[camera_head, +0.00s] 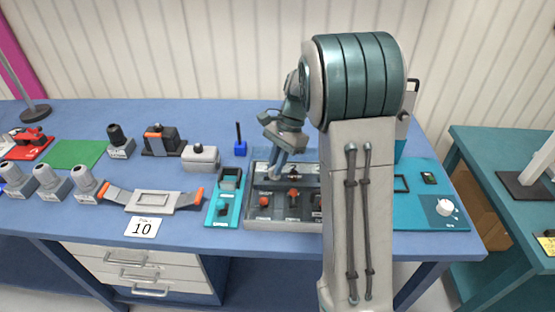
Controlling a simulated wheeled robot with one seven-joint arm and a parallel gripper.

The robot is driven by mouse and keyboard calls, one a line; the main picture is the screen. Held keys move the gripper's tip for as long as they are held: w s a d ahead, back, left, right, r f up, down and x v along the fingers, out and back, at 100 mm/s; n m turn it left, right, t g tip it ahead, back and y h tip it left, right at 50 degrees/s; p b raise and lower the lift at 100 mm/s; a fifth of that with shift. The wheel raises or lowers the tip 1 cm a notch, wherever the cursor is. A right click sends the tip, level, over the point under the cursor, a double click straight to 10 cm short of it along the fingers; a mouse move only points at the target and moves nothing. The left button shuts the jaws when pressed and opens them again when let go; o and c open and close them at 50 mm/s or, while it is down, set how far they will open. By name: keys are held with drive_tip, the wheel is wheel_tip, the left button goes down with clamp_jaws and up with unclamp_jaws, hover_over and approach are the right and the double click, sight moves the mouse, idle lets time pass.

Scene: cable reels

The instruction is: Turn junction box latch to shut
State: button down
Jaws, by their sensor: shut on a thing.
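A grey box panel (286,224) with several orange-topped knobs or levers lies on the blue table, in front of my arm. I take it for the junction box, but its labels are too small to read. My gripper (274,175) points down at the back left of this panel. Its fingers are close together on a small part there, which I take for the latch. The fingers cover that part, so its angle cannot be told. My forearm hides the panel's right end.
A teal plate with a dark block (223,205) lies just left of the panel. A teal board with a white dial (445,208) is at right.

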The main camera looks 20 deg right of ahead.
drive_tip(key=n+g+h+p, duration=0.1)
drive_tip(key=n, duration=0.3)
drive_tip(key=shift+w+a+n, duration=0.1)
drive_tip(key=shift+w+n, duration=0.05)
drive_tip(key=shift+n, duration=0.15)
drive_tip(key=shift+a+n+g+h+p, duration=0.1)
drive_tip(key=shift+n+g+h+p, duration=0.55)
drive_tip(key=shift+n, duration=1.35)
drive_tip(key=shift+h, duration=0.25)
drive_tip(key=c, duration=1.5)
unclamp_jaws()
drive_tip(key=b+v, duration=0.1)
drive_tip(key=v, duration=1.2)
drive_tip(key=shift+r, duration=0.45)
